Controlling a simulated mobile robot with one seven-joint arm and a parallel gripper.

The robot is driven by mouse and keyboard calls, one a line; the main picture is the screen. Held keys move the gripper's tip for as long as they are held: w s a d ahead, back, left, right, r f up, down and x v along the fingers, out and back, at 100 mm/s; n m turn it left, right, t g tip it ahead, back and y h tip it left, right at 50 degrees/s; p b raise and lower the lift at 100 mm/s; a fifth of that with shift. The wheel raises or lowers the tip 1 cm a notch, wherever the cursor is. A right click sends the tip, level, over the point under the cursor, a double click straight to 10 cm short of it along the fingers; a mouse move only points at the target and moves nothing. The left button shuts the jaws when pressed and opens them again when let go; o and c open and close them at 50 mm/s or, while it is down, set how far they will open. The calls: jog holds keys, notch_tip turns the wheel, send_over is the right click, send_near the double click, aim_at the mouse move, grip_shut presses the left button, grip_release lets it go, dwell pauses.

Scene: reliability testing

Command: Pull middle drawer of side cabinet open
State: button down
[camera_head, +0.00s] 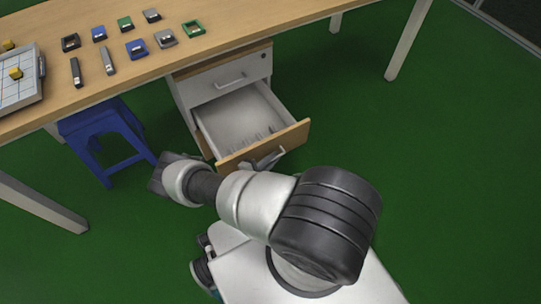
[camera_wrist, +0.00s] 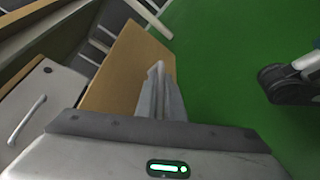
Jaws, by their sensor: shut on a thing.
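The side cabinet (camera_head: 187,100) stands under the table, white with wood-coloured edges. Its middle drawer (camera_head: 232,115) is pulled well out, with its pale inside showing. The drawer's wooden front panel (camera_head: 294,137) also shows in the wrist view (camera_wrist: 122,66). My gripper (camera_head: 264,160) is at the outer face of this panel, shut on the drawer handle. In the wrist view the fingers (camera_wrist: 160,92) are close together against the panel and hide most of the handle. The upper drawer is closed, with its handle (camera_head: 230,82) and a lock (camera_head: 263,56) visible.
A blue stool (camera_head: 100,135) stands left of the cabinet. The wooden table (camera_head: 240,28) above carries several small boxes and a tray (camera_head: 22,88). A table leg (camera_head: 409,40) stands at the right. Green floor right of the drawer is clear.

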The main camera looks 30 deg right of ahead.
jog(key=shift+s+a, duration=0.1)
jog(key=shift+s, duration=0.25)
jog(key=c, duration=2.2)
grip_release()
jog(key=shift+o, duration=0.2)
